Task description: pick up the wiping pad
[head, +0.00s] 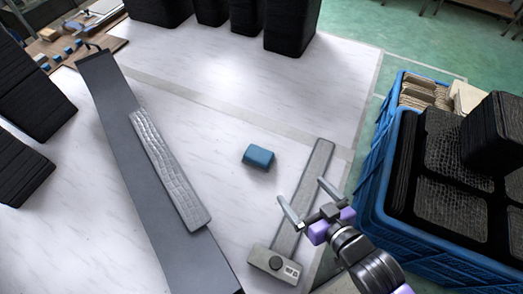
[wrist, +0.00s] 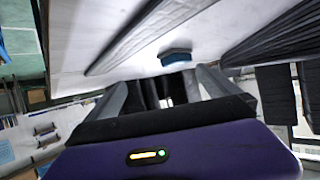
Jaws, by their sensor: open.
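The wiping pad, which I take to be the small blue block (head: 258,156), lies flat on the white marbled surface near the middle of the head view. It also shows beyond my fingers near the top of the wrist view (wrist: 176,57). My gripper (head: 301,191) is open and empty, with its two grey fingers spread. In the head view it is to the right of and nearer than the blue block, apart from it. Both fingers also show in the wrist view (wrist: 162,82).
A long grey bar (head: 318,158) with a box-like end lies under my gripper. A dark beam (head: 115,115) with a textured silver strip (head: 165,165) lies left. A blue crate (head: 372,200) of panels stands right. Black stacks (head: 293,25) stand behind. White surface around the block is clear.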

